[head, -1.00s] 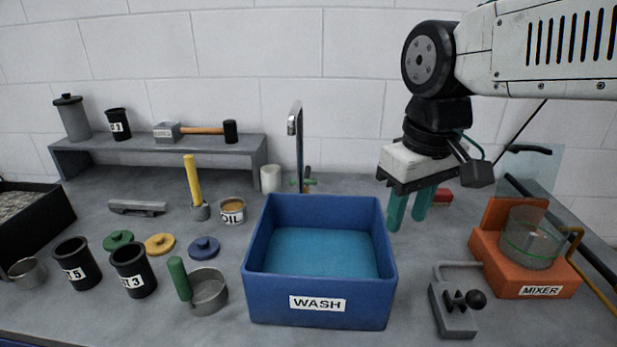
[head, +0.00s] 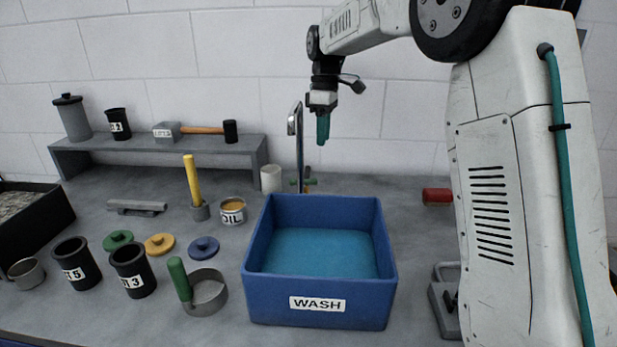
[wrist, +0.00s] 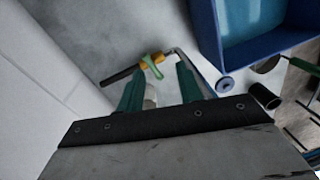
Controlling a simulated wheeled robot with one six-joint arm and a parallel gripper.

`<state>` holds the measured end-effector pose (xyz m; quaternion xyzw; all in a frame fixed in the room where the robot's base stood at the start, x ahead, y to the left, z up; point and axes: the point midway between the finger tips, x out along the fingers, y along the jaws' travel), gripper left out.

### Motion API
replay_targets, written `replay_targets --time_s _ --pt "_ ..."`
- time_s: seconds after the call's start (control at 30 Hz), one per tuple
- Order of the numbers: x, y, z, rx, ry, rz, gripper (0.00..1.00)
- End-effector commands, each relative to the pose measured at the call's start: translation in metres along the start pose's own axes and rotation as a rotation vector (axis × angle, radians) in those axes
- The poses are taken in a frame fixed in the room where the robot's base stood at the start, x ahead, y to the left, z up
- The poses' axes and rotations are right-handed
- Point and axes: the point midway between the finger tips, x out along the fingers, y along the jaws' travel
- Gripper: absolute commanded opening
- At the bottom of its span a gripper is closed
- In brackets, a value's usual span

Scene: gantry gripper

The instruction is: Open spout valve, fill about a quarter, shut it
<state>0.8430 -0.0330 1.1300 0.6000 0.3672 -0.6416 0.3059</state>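The spout (head: 298,135) is a tall grey pipe with a bent top behind the blue WASH tub (head: 320,304). Its valve, with a green lever (head: 296,183), is low at the pipe's base; the lever (wrist: 152,66) also shows in the wrist view beside an orange collar and black rod. The tub has a blue inside; I cannot tell its liquid level. My gripper (head: 323,130) hangs pointing down, just right of the spout and well above the valve. In the wrist view my gripper (wrist: 158,84) has its fingers apart and empty, with the lever beyond the fingertips.
A pale cup (head: 271,178) stands left of the spout's base. An OIL tin (head: 232,211) and a yellow-handled tool (head: 191,180) are farther left. A shelf (head: 160,150) stands along the back wall. A red cylinder (head: 437,196) lies right of the tub.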

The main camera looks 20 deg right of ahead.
Motion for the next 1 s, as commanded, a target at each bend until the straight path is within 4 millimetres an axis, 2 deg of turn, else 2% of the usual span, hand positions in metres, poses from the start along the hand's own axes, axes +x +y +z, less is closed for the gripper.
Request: replay_targets --time_s 0.03,0.1,0.3,0.47,0.8,1.0 --pt "0.014 0.013 -0.011 -0.051 -0.009 -0.019 0.36" --pt "0.03 0.025 -0.023 -0.125 -0.019 -0.04 0.36" --pt "0.06 0.043 -0.044 -0.273 -0.033 -0.083 0.36" --pt "0.072 0.045 -0.048 -0.304 -0.036 -0.092 0.36" --pt "0.123 0.041 -0.044 -0.302 -0.036 -0.093 0.36" --pt "0.141 0.039 -0.044 -0.302 -0.036 -0.092 0.36"
